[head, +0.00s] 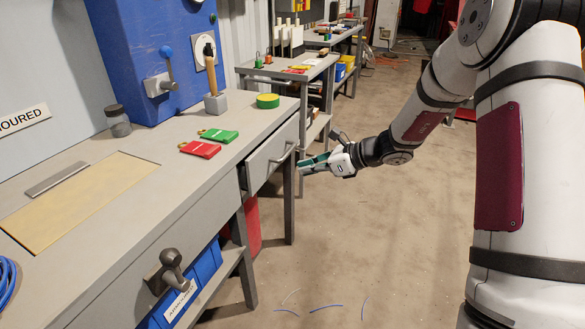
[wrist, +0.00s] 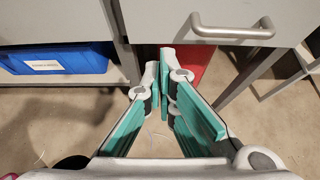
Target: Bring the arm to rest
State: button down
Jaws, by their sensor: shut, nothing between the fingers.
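My gripper (head: 305,164) is at the end of my arm, beside the bench and a little in front of the drawer (head: 271,152). In the wrist view the gripper (wrist: 161,75) points toward the bench, its green-padded fingers closed together at the tips with nothing between them. The drawer's handle (wrist: 232,30) shows above and to the right of the fingers, apart from them. My arm reaches out from the right of the head view, over open floor.
A blue bin (head: 190,290) stands below. Cable scraps (head: 326,308) lie on the floor.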

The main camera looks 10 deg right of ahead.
jog(key=s+a+r+n+g+h, duration=0.1)
jog(key=s+a+r+n+g, duration=0.25)
jog(key=s+r+n, duration=0.55)
jog(key=s+a+r+n+g+h, duration=0.15)
jog(key=s+a+r+n, duration=0.3)
jog(key=s, duration=0.95)
jog(key=s+d+r+n+g+h, duration=0.1)
jog(key=s+d+n+h, duration=0.4)
jog(key=s, duration=0.7)
jog(key=s+d+r+n+h, duration=0.15)
jog(key=s+d+n, duration=0.5)
jog(key=s, duration=0.65)
notch_tip(320, 180, up, 25)
jog(key=t+p, duration=0.3)
jog(key=p, duration=2.1)
jog(key=shift+w+a+f+h, duration=0.15)
jog(key=shift+w+a+h, duration=0.05)
jog(key=shift+a+h, duration=0.2)
